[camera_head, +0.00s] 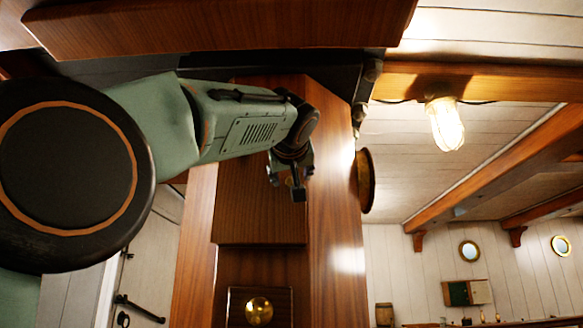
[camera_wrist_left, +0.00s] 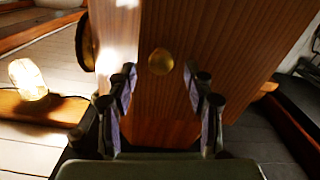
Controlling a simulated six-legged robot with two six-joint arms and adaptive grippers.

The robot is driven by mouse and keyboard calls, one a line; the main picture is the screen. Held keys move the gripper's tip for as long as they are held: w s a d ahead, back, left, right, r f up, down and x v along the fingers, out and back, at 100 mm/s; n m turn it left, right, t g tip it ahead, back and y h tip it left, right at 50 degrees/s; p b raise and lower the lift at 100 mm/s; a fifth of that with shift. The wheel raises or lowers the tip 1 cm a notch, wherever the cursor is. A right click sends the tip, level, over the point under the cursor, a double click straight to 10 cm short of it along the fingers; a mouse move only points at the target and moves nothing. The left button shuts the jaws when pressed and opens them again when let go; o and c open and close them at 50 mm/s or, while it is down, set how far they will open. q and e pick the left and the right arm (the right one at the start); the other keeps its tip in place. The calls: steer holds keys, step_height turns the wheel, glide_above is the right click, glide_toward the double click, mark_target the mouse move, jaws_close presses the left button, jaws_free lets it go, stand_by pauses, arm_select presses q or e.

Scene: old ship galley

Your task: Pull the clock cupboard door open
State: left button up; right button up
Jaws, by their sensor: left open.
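The clock cupboard is a tall reddish-brown wooden case (camera_head: 335,220) in the middle of the head view. Its front has a darker grained door panel (camera_head: 235,205). My left gripper (camera_head: 288,186) is open in front of this panel, near its right edge. In the left wrist view, a round brass knob (camera_wrist_left: 160,62) on the wooden front appears between and just beyond the open fingers of my left gripper (camera_wrist_left: 160,82). The fingers are not closed on it, and the exact gap is unclear. The door looks shut. My right gripper is not in view.
A second brass knob (camera_head: 259,310) sits on a square panel lower down. A round brass fitting (camera_head: 365,181) sticks out from the case's right side. A caged lamp (camera_head: 445,124) glows on a beam at right. A wooden board (camera_head: 220,25) overhangs above my arm.

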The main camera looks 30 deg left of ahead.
arm_select(q)
steer(key=shift+p+x, duration=0.75)
steer(key=shift+x, duration=0.3)
steer(key=shift+d, duration=0.2)
steer(key=shift+a+f, duration=0.15)
steer(key=shift+a, duration=0.15)
steer(key=c, duration=0.4)
steer(key=shift+s+d, duration=0.1)
steer(key=shift+d, duration=0.05)
steer(key=c, duration=0.3)
jaws_close()
